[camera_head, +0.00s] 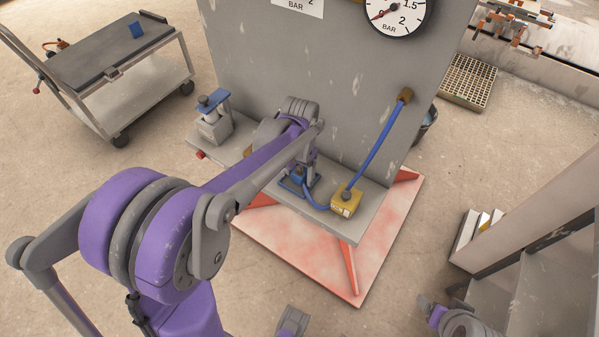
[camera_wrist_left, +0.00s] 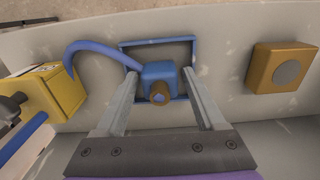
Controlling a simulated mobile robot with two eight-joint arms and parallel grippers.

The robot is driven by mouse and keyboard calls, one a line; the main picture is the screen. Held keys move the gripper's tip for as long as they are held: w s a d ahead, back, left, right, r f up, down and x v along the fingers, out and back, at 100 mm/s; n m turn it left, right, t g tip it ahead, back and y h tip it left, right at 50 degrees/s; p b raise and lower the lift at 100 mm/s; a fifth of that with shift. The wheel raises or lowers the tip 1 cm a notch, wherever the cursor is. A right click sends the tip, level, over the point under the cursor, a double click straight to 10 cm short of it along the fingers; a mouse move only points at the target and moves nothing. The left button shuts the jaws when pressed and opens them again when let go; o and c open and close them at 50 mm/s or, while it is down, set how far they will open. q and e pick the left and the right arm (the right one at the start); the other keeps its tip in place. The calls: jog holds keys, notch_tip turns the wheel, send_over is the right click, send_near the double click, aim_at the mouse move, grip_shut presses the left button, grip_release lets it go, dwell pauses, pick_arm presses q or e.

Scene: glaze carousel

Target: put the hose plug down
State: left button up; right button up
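The hose plug (camera_wrist_left: 158,76) is a blue block with a brass nozzle. In the left wrist view it sits inside a thin blue rectangular frame (camera_wrist_left: 188,39) on the grey shelf. In the head view the blue plug (camera_head: 299,177) shows under my left gripper (camera_head: 301,182). In the wrist view the two fingers of my left gripper (camera_wrist_left: 161,88) stand on either side of the plug, with a small gap at each side. A blue hose (camera_wrist_left: 91,47) curves from the plug to a yellow box (camera_wrist_left: 52,92). My right gripper (camera_head: 428,306) shows only partly at the bottom right.
The yellow box (camera_head: 346,202) stands at the shelf's right part; another blue hose (camera_head: 377,145) rises from it to a brown fitting. A brown block with a round grey face (camera_wrist_left: 285,68) is right of the plug. A grey panel (camera_head: 290,65) stands behind. A cart (camera_head: 150,90) is at left.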

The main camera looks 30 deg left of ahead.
pick_arm(q)
jog(key=shift+r, duration=0.1)
jog(key=shift+r+p, duration=0.35)
notch_tip(320, 180, up, 12)
jog(key=p, duration=0.1)
jog(key=s+d+f+t, duration=0.2)
jog(key=s+d+f, duration=0.1)
jog(key=s, duration=0.5)
jog(key=s+d+f+n+t, duration=0.1)
jog(key=s+d+f+t, duration=0.2)
jog(key=s, duration=0.5)
jog(key=shift+s+d+f, duration=0.3)
jog(key=shift+d+f, duration=0.1)
jog(key=shift+f, duration=0.45)
jog(key=shift+r, duration=0.1)
